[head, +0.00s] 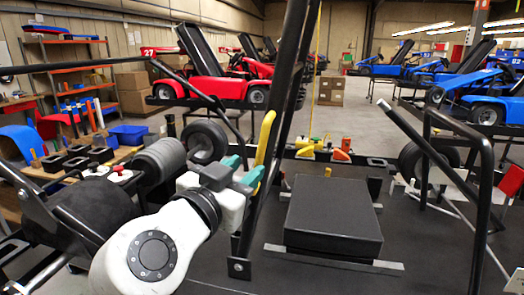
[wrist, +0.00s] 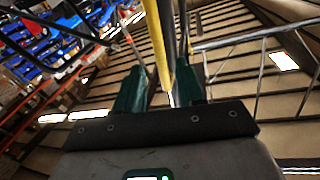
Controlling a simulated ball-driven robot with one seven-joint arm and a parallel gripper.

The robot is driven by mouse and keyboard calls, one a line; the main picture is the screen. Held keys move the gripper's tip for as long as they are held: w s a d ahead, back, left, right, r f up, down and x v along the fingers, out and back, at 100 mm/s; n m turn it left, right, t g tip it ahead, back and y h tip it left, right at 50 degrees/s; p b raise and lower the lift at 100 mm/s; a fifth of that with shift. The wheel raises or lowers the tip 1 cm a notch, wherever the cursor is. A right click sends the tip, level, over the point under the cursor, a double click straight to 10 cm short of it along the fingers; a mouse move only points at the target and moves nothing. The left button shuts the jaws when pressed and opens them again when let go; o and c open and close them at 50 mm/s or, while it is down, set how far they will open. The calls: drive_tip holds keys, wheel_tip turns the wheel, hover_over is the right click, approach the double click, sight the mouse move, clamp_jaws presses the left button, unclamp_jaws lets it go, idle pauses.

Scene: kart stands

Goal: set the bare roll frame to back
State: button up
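The bare roll frame (head: 285,85) is a set of black bars. It rises from a bracket low in the middle of the head view and leans to the right, and its top is cut off. A yellow grip (head: 266,138) runs along its near bar. My gripper (head: 243,168), with teal fingers, is beside the lower part of this grip. In the wrist view the fingers (wrist: 158,90) are apart. The yellow grip (wrist: 157,45) and a dark bar show between and beyond them, with a gap to the left finger. Contact cannot be told.
A black padded block (head: 333,218) sits on the dark deck right of the frame. A black rail (head: 455,160) stands at the right. Orange and yellow parts (head: 325,150) lie behind the block. A tool bench (head: 60,172) is at the left. Red and blue karts stand behind.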

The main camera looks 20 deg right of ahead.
sight(258, 158)
drive_tip(key=p+x, duration=0.1)
drive_tip(key=x, duration=0.6)
drive_tip(key=shift+p, duration=0.3)
clamp_jaws()
